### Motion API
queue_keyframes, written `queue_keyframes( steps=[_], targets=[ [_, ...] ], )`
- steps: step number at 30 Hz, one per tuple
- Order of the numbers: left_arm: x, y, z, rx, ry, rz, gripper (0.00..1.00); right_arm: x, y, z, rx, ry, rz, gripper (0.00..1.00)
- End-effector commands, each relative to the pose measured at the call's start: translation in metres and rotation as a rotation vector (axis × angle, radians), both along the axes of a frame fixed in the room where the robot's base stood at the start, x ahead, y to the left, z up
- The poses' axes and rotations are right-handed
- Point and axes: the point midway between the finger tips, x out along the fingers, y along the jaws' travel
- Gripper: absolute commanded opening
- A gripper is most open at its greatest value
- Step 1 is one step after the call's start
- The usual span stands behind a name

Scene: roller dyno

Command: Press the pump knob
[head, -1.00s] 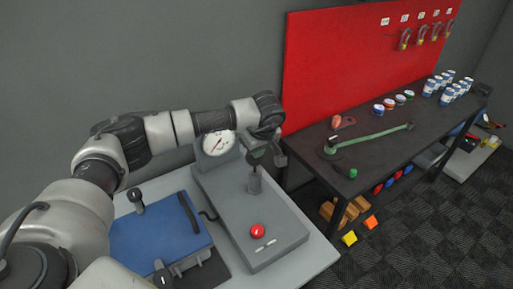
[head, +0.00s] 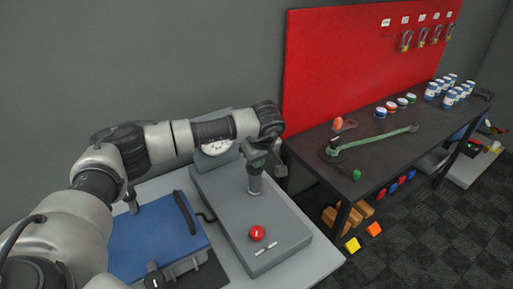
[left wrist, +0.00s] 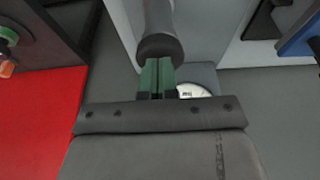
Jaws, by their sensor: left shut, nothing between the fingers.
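The pump knob appears to be the dark-topped upright post (head: 254,184) on the grey bench unit (head: 233,210), behind a red button (head: 257,233). My left gripper (head: 256,160) is shut and empty, right at the top of the post. In the left wrist view, the shut green fingertips (left wrist: 157,64) reach the end of the dark round knob (left wrist: 160,42); I cannot tell whether they touch it. A white dial gauge (head: 216,147) stands behind the unit, partly hidden by my left arm. My right gripper is not in view.
A blue case (head: 155,238) lies left of the unit on the light bench top (head: 318,256). To the right stands a dark table (head: 375,150) with a green wrench-like tool (head: 372,139), several cans and a red board (head: 360,55) behind it.

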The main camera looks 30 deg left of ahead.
Motion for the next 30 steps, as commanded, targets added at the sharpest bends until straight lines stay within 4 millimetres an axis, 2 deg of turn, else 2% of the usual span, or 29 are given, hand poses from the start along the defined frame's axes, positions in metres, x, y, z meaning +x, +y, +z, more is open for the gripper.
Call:
queue_keyframes(
  steps=[1,5,8,15,21,30],
  targets=[
    [-0.003,-0.001,-0.007,0.002,0.015,-0.003,0.00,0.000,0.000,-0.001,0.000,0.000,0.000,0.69],
    [-0.004,-0.003,0.000,0.001,0.013,-0.003,0.00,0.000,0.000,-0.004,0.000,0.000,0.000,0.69],
    [-0.005,-0.007,0.015,0.000,0.008,-0.004,0.00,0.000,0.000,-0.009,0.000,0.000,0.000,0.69],
    [-0.012,-0.019,0.064,0.000,0.001,-0.003,0.00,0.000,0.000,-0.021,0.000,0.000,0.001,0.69],
    [-0.016,-0.026,0.094,0.000,0.000,-0.002,0.00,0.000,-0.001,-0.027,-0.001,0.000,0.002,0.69],
    [-0.018,-0.027,0.105,0.001,0.000,-0.001,0.00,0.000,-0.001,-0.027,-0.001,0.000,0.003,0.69]
  ],
)
